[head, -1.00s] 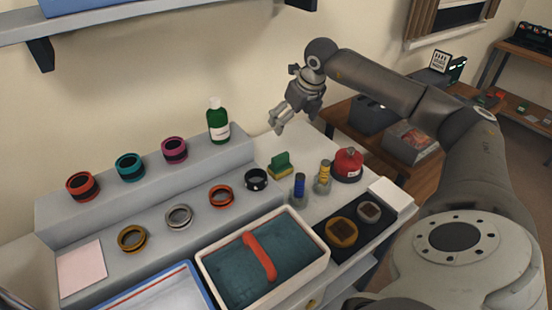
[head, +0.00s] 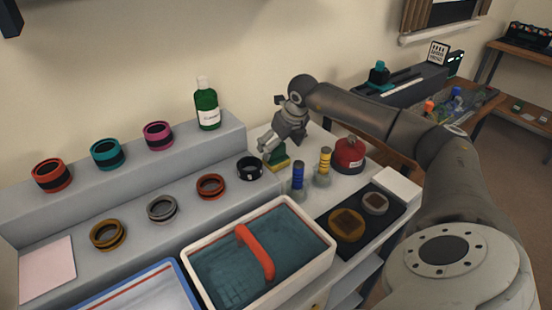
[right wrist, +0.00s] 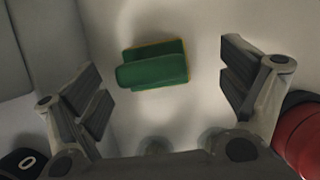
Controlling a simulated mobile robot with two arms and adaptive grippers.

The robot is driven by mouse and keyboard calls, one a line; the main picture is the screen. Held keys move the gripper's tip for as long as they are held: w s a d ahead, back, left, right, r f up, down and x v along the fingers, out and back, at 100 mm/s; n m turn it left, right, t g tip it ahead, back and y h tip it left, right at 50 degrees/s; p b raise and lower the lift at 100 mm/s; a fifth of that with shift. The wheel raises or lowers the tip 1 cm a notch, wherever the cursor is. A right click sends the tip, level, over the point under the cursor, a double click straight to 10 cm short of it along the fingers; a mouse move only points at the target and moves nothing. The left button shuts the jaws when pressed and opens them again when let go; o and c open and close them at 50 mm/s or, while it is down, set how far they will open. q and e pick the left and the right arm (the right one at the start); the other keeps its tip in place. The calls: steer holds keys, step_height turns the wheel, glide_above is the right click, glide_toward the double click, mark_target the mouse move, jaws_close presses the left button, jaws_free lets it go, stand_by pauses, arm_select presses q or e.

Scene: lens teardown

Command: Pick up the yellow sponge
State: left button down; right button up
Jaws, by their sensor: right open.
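The sponge (head: 282,165) is a small block with a green top and handle and a yellow underside. It sits on the bench top near the wall, partly hidden by my right gripper (head: 268,151) in the head view. My right gripper is open and empty, with its fingers pointing down just above the sponge. In the right wrist view, the sponge (right wrist: 153,65) lies between the two spread fingers, and neither finger visibly touches it. My left gripper is not in view.
A red container (head: 348,155) stands right of the sponge; it also shows in the right wrist view (right wrist: 303,130). Blue (head: 298,178) and yellow (head: 324,163) small bottles stand in front. A black ring (head: 249,168) and a green bottle (head: 207,105) are to the left.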

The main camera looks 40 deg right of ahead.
mark_target(273, 154)
steer(key=x, duration=0.4)
steer(key=shift+w+a+f+p, duration=0.15)
steer(key=shift+w+a+p, duration=0.1)
steer(key=shift+a+p, duration=0.1)
steer(key=shift+w+f, duration=0.2)
steer(key=shift+f, duration=0.25)
steer(key=shift+r, duration=0.1)
steer(key=c, duration=1.1)
steer(key=shift+r, duration=5)
